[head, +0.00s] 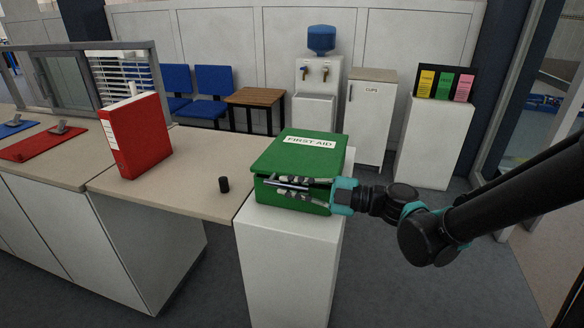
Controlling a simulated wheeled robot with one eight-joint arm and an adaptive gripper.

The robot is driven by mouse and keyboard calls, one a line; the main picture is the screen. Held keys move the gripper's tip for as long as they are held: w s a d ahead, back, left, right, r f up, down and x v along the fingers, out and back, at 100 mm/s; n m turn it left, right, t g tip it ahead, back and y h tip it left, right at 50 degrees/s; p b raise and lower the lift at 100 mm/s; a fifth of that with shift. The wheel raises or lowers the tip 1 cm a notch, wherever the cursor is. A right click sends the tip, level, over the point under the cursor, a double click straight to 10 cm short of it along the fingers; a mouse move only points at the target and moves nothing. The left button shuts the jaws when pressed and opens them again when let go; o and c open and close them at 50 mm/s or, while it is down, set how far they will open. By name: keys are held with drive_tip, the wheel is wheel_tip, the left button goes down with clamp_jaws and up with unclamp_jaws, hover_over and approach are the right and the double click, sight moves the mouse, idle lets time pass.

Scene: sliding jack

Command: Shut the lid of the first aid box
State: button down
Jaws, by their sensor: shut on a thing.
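The green first aid box (268,192) stands on a white pedestal in the middle of the head view. Its lid (297,155), with a white "FIRST AID" label, lies over the box and looks nearly level. A dark line shows between lid and body at the front, but I cannot tell whether the lid is fully down. My gripper (285,186) reaches in from the right, its fingers lying across the front of the box just below the lid's front edge. It is shut on the box's front; the fingers hide which part they grip.
The white pedestal (290,245) adjoins a counter (190,190) on the left. A small black cylinder (223,184) and a red binder (135,135) stand on that counter. Behind are blue chairs, a wooden table (255,97), a water dispenser and a white cabinet (370,120).

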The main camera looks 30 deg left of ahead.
drive_tip(key=shift+f+n, duration=0.4)
drive_tip(key=shift+f, duration=0.85)
drive_tip(key=shift+s+d, duration=0.1)
drive_tip(key=c, duration=1.5)
unclamp_jaws()
drive_tip(key=shift+c, duration=0.2)
drive_tip(key=v, duration=1.2)
